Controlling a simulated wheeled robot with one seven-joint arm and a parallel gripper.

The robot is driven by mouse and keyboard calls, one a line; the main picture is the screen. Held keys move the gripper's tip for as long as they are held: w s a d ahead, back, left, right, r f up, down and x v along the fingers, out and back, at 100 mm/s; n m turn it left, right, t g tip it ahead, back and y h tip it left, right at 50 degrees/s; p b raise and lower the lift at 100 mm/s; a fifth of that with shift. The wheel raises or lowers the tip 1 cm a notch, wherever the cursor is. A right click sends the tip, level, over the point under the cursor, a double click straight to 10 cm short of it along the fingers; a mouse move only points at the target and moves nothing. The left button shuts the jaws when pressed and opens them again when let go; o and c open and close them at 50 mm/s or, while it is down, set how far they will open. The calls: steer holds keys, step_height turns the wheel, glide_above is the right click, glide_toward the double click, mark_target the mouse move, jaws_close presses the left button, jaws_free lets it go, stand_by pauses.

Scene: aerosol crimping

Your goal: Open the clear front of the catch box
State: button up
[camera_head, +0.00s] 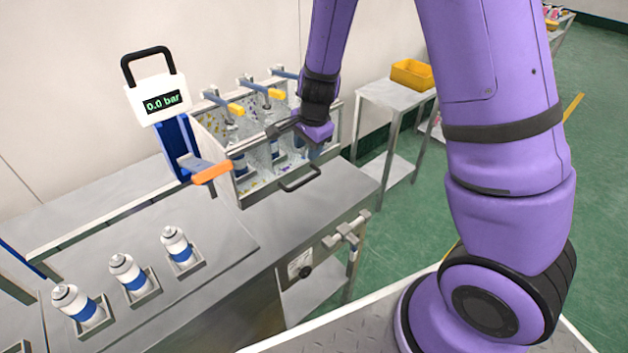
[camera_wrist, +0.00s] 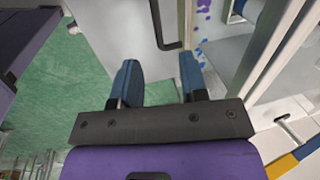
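The catch box (camera_head: 243,190) stands at the back of the steel bench, with several white-and-blue cans visible inside. Its clear front (camera_head: 256,166), speckled with coloured spots, appears closed. A dark bar handle (camera_head: 300,178) sits low on the front; a dark handle (camera_wrist: 160,28) also shows at the top of the wrist view. My gripper (camera_head: 308,149) is at the right part of the box, above the handle. In the wrist view its two blue fingers (camera_wrist: 158,66) are apart with nothing between them. The handle lies beyond the fingertips, not touching them.
A gauge (camera_head: 160,100) reading 0.0 bar and an orange-handled lever (camera_head: 213,174) stand to the left. Three cans (camera_head: 131,275) sit in holders on the bench. A side table with a yellow bin (camera_head: 412,75) stands behind right.

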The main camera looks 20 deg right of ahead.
mark_target(305, 180)
steer(key=shift+m, duration=0.3)
steer(key=f, duration=0.4)
steer(key=w+f, duration=0.1)
steer(key=f, duration=0.7)
steer(key=shift+w, duration=0.4)
steer(key=shift+c, duration=0.2)
jaws_close()
